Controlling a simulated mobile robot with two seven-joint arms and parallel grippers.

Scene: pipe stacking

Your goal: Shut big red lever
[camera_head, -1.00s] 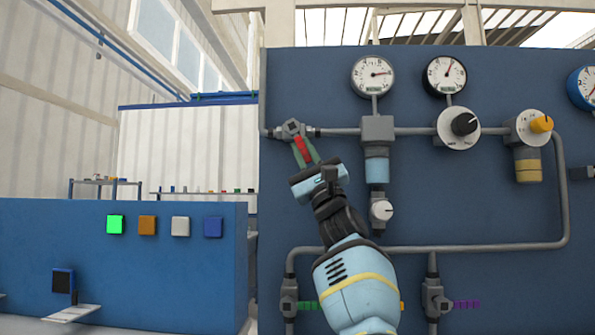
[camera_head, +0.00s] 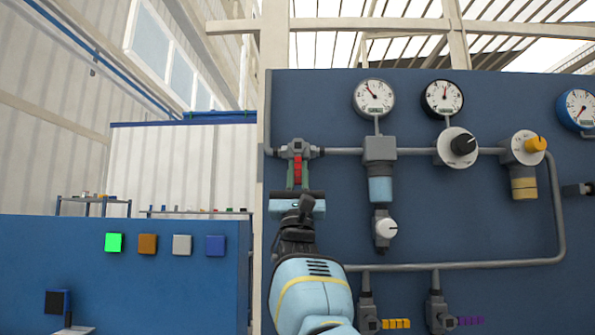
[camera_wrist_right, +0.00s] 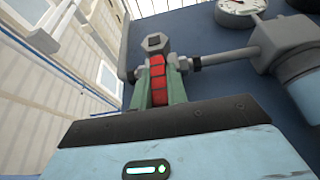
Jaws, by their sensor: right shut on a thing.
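The big red lever (camera_head: 297,167) hangs straight down from its grey valve (camera_head: 297,149) at the upper left of the blue panel. My right gripper (camera_head: 297,178) is shut on the lever, with its greenish fingers on both sides. In the right wrist view the red lever (camera_wrist_right: 158,84) sits between the two green fingers (camera_wrist_right: 158,92), below the valve's hex nut (camera_wrist_right: 154,42). The lever's lower end is hidden by the gripper. My left gripper is not in view.
A grey pipe (camera_head: 345,151) runs right from the valve to a blue filter unit (camera_head: 380,188). Gauges (camera_head: 374,98) and knobs (camera_head: 455,146) stand to the right. Lower valves carry yellow (camera_head: 396,324) and purple (camera_head: 471,321) handles. A low blue wall with coloured buttons (camera_head: 147,244) is at left.

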